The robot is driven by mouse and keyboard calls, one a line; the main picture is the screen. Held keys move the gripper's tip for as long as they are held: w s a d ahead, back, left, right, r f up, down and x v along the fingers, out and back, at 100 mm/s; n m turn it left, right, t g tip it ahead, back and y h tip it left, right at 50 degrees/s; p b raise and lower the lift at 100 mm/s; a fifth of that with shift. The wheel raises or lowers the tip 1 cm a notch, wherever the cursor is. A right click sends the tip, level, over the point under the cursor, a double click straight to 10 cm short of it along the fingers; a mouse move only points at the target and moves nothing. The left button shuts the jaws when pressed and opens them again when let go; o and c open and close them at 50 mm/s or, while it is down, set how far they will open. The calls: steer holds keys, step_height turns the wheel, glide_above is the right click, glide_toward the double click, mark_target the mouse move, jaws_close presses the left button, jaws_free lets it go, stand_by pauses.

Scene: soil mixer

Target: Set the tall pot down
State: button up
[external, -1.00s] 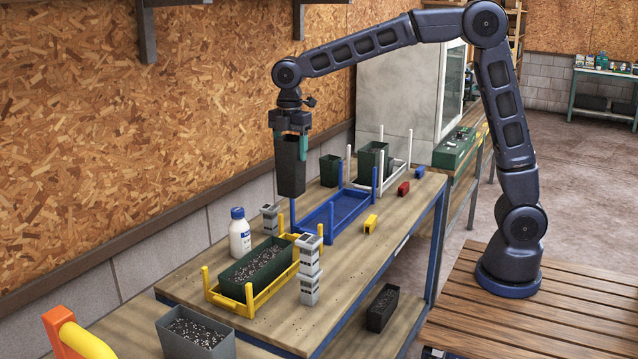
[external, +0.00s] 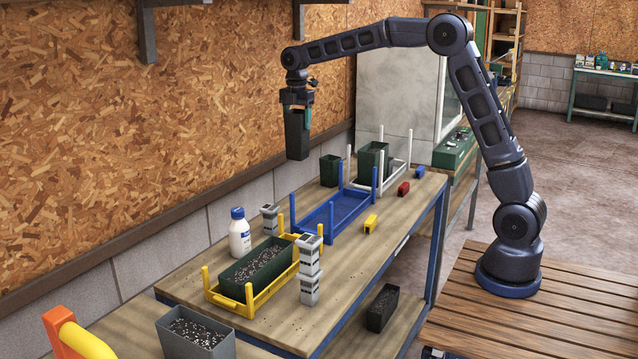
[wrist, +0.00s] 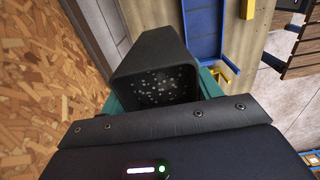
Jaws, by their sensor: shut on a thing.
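The tall pot (external: 297,136) is dark and hangs upright in the air above the back of the workbench, near the wall. My gripper (external: 297,104), with green fingers, is shut on it near the rim. In the wrist view the pot (wrist: 155,58) fills the middle, and dark speckled soil shows inside it. Green finger parts (wrist: 112,103) show at its sides. The empty blue rack (external: 335,211) stands on the bench below and to the right of the pot, and part of it shows in the wrist view (wrist: 202,38).
A yellow rack (external: 216,298) holds a long soil-filled planter, with a white bottle (external: 239,236) and stacked grey blocks (external: 310,270) beside it. A white rack (external: 400,173) with green pots stands farther back.

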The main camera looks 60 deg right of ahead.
steer(key=w+d, duration=0.2)
steer(key=d, duration=1.3)
step_height(320, 180, down, 20)
steer(key=shift+f, duration=0.35)
steer(key=o, duration=1.1)
